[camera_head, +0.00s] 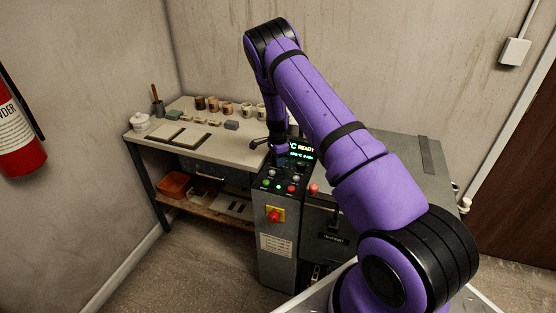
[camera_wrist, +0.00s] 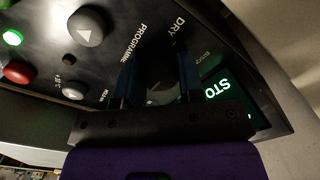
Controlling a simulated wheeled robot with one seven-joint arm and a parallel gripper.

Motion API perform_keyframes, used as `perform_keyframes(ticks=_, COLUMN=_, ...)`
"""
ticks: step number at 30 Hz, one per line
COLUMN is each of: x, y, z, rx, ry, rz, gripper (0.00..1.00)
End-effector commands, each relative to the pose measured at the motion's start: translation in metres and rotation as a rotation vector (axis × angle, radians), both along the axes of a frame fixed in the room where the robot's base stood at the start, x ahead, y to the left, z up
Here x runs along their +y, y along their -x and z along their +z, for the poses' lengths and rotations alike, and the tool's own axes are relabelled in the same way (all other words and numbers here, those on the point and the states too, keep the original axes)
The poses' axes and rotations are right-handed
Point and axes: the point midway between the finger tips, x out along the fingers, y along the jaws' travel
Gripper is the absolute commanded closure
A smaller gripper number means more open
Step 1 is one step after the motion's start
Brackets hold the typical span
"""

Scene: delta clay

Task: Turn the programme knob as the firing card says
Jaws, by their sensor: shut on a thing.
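The programme knob (camera_wrist: 158,88) is a dark round knob on the black control panel (camera_wrist: 50,70). My gripper (camera_wrist: 157,75) is shut on it, with one finger on each side in the wrist view. The words PROGRAMME and DRY are printed near it. A pale mark shows on the knob, but its direction is unclear. A lit display (camera_wrist: 228,92) beside it shows the letters STO, the rest cut off. In the head view my gripper (camera_head: 279,158) is at the panel and hides the knob. A white printed card (camera_head: 277,245) is on the cabinet front, too small to read.
A red stop switch (camera_head: 274,214) sits below. The kiln (camera_head: 325,236) stands right; a worktable (camera_head: 190,139) with pots stands left.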

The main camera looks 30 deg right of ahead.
Motion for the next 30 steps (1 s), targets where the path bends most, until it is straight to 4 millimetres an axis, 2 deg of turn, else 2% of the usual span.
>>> perform_keyframes(ticks=12, x=0.001, y=0.000, z=-0.001, rx=0.002, ry=-0.002, rz=-0.006, gripper=0.88)
perform_keyframes(ticks=13, x=0.001, y=0.000, z=-0.001, rx=0.002, ry=-0.002, rz=-0.006, gripper=0.60)
perform_keyframes(ticks=15, x=0.001, y=0.000, z=-0.001, rx=0.002, ry=-0.002, rz=-0.006, gripper=0.44)
perform_keyframes(ticks=16, x=0.001, y=0.000, z=-0.001, rx=0.001, ry=-0.002, rz=-0.006, gripper=0.39)
perform_keyframes(ticks=25, x=0.000, y=0.000, z=0.001, rx=0.000, ry=-0.001, rz=-0.006, gripper=0.39)
perform_keyframes(ticks=30, x=0.000, y=-0.001, z=0.019, rx=-0.002, ry=0.000, rz=-0.005, gripper=0.39)
